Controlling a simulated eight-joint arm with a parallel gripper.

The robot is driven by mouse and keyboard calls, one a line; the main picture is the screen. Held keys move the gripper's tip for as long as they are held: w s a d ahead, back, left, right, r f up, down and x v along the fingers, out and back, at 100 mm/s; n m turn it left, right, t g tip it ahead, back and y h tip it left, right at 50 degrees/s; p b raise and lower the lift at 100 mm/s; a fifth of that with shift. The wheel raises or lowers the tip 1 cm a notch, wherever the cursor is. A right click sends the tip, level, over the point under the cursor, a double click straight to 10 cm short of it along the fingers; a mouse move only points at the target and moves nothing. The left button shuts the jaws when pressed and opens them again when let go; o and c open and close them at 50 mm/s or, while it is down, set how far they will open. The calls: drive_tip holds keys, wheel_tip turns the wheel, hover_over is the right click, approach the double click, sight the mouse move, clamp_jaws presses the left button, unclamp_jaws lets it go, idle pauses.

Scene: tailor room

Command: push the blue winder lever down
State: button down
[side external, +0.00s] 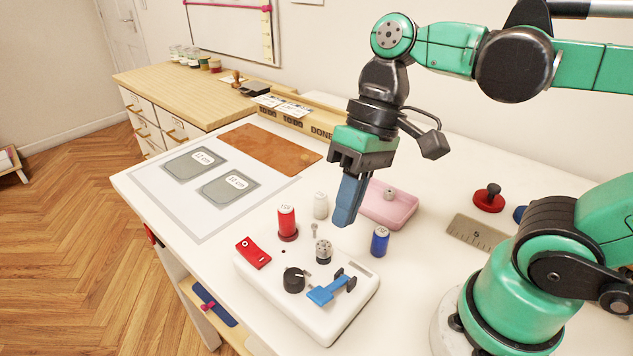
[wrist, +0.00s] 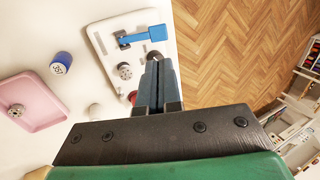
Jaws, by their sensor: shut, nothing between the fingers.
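The blue winder lever (side external: 327,290) sits on the right part of the white winder base (side external: 322,328), beside a black knob (side external: 294,280). In the wrist view the lever (wrist: 140,36) shows near the top middle. My gripper (side external: 343,222) is shut and empty, its blue fingers pointing down. In the side view it hangs above and behind the winder base, apart from the lever. In the wrist view the fingertips (wrist: 158,62) appear just below the black knob and the lever. How far they are above the base is hard to tell.
On the base are a red spool (side external: 287,222), a red piece (side external: 254,253) and a metal cylinder (side external: 324,250). A blue spool (side external: 380,242), a white spool (side external: 321,205) and a pink tray (side external: 388,210) stand close by. Grey pattern plates (side external: 229,187) lie to the left.

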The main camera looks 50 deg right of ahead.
sight(319, 295)
drive_tip(key=x, duration=0.9)
drive_tip(key=shift+a+f, duration=0.1)
drive_tip(key=shift+f, duration=0.2)
